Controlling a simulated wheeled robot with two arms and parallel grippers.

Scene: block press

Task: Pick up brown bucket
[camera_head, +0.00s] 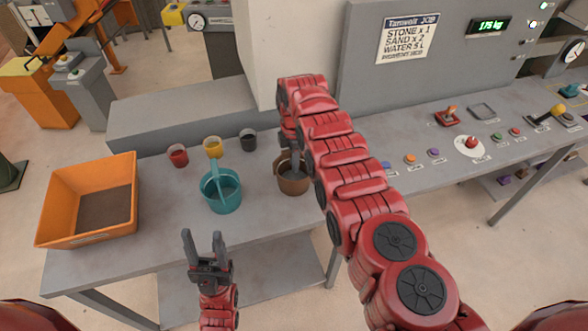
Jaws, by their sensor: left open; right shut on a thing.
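The brown bucket (293,184) stands on the grey table, right of the teal bucket. My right arm reaches across from the lower right, and my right gripper (294,166) points down at the brown bucket's opening, shut on it. The arm hides part of the bucket's right side, and the exact grip on the rim is hard to see. My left gripper (205,240) is open and empty at the table's front edge, below the teal bucket.
A teal bucket (222,197) with an upright handle stands left of the brown one. Red (178,157), yellow (213,148) and black (248,142) cups stand behind. An orange bin (62,187) is at left. A control panel (470,140) with levers and buttons is at right.

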